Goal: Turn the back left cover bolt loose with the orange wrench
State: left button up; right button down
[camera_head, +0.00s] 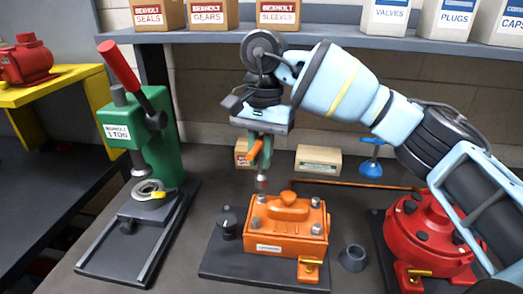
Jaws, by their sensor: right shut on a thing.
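My right gripper (260,147) comes down from above and is shut on the orange wrench (254,150). The wrench's grey socket end (262,182) points down at the back left cover bolt (261,197) of the orange housing (285,242). The socket is at or just above that bolt; I cannot tell whether they touch. Other grey bolts show at the back right (315,202), front left (256,223) and front right (317,229) of the cover. The housing stands on a dark plate. My left gripper is not in view.
A green press (155,125) stands at left, and a red motor (425,240) at right under my right arm. A black knob-topped part (228,222) and a grey cup (353,258) flank the housing. A thin brownish rod (360,185) lies behind. A shelf (200,37) runs above.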

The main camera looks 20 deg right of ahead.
aim_at(259, 174)
jog(key=shift+m, duration=0.6)
jog(key=m+p, duration=0.2)
jog(key=m, duration=0.1)
jog(key=shift+r+t, duration=0.1)
jog(key=shift+t, duration=0.2)
jog(key=m+p, duration=0.1)
jog(key=m, duration=0.3)
jog(key=shift+y+p, duration=0.3)
jog(key=shift+p, duration=0.1)
jog(key=m+p, duration=0.1)
jog(key=m, duration=0.1)
jog(key=m+t+p, duration=0.1)
jog(key=m, duration=0.1)
jog(key=shift+w+f+m, duration=0.15)
jog(key=shift+f+m, duration=0.15)
jog(key=shift+f, duration=0.1)
jog(key=shift+f+m+p, duration=0.1)
jog(key=shift+m+p, duration=0.25)
jog(key=shift+m, duration=0.15)
jog(key=shift+w+f+m+p, duration=0.1)
jog(key=shift+f+m+p, duration=0.25)
jog(key=shift+m, duration=0.45)
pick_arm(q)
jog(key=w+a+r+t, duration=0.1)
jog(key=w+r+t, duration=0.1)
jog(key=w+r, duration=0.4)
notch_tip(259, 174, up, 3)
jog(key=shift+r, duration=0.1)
pick_arm(e)
jog(key=shift+f, duration=0.1)
